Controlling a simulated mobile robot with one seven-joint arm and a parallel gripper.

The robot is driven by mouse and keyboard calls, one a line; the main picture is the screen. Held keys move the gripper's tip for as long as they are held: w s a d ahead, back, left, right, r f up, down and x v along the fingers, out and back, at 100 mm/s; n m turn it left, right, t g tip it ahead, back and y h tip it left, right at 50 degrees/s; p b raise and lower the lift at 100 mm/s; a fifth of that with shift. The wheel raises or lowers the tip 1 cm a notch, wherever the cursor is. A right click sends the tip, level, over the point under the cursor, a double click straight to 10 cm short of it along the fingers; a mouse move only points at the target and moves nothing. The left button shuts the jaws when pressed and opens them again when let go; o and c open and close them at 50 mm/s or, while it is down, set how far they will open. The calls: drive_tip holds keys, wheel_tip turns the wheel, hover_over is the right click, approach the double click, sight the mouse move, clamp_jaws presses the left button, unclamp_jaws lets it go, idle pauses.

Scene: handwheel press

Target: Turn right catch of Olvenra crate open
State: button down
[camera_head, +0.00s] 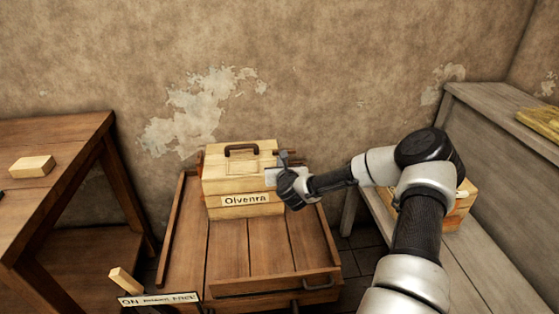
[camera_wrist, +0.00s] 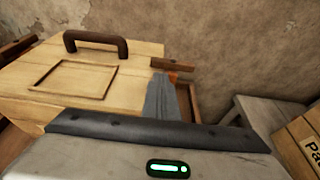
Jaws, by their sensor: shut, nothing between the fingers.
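The Olvenra crate (camera_head: 225,187) is a pale wooden box with a dark handle (camera_head: 241,149) on its lid; the wrist view also shows the crate (camera_wrist: 125,56). A short brown wooden bar (camera_wrist: 172,64), which looks like the right catch, lies at the lid's right edge and sticks out past it. My gripper (camera_head: 283,157) is at the crate's right side. Its fingers (camera_wrist: 168,82) are shut and empty, just on the near side of the bar. I cannot tell whether they touch it. The crate's left catch is not clearly visible.
The crate stands on a low wooden platform (camera_head: 235,258) with raised edges. A wooden table (camera_head: 60,135) with a block (camera_head: 32,166) is at the left. A grey bench (camera_head: 492,270) at the right holds another crate (camera_head: 460,208), partly behind my arm. A wall rises close behind.

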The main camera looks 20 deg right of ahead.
drive_tip(key=shift+w+d+r+b, duration=0.1)
drive_tip(key=shift+w+d+b, duration=0.1)
drive_tip(key=shift+w, duration=0.7)
drive_tip(key=shift+w+d+b, duration=0.1)
drive_tip(key=shift+w+d, duration=0.05)
drive_tip(key=shift+w, duration=0.7)
